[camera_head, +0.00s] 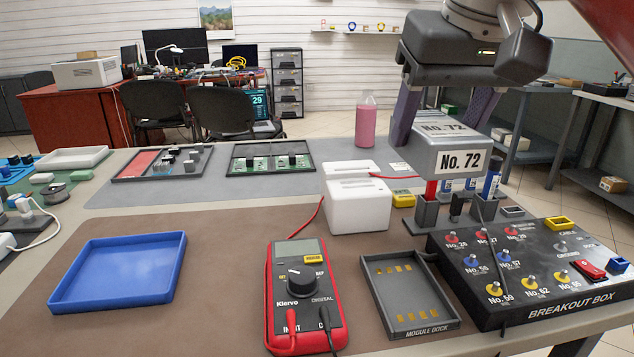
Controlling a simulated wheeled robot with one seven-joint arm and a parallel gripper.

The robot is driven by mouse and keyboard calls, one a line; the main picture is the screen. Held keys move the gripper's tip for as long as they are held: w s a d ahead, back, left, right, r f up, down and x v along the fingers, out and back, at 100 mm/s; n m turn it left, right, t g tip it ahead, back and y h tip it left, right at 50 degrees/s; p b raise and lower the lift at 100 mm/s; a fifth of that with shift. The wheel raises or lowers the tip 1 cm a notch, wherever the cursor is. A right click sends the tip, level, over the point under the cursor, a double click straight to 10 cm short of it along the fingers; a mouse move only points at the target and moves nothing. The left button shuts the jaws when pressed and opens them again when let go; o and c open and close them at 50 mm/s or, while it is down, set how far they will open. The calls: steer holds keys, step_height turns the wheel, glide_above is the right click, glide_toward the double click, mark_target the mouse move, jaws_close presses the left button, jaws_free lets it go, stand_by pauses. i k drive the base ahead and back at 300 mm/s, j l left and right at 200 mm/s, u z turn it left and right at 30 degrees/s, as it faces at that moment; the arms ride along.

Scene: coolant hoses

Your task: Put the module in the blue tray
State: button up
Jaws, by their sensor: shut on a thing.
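The grey module (452,162), labelled No. 72 on its top and front, is between the fingers of my gripper (438,128) at the right of the view. My gripper is shut on it, one finger at each side. The module appears raised and hides part of the holders behind or below it; its exact height is hard to tell. The blue tray (62,303) lies empty on the brown mat at the left, well away from my gripper. The module dock (448,328) is empty, in front of and below the module.
A red multimeter (306,300) lies between the tray and the dock. A white box (358,207) with a red lead stands behind it. The black breakout box (540,262) fills the right, with pen holders (427,212) behind. The brown mat (225,245) is bare beside the tray.

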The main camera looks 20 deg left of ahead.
mark_target(125, 271)
steer(key=j+u, duration=0.25)
steer(key=j, duration=0.45)
steer(key=j+u, duration=0.3)
steer(key=j, duration=0.4)
steer(key=k+l, duration=0.35)
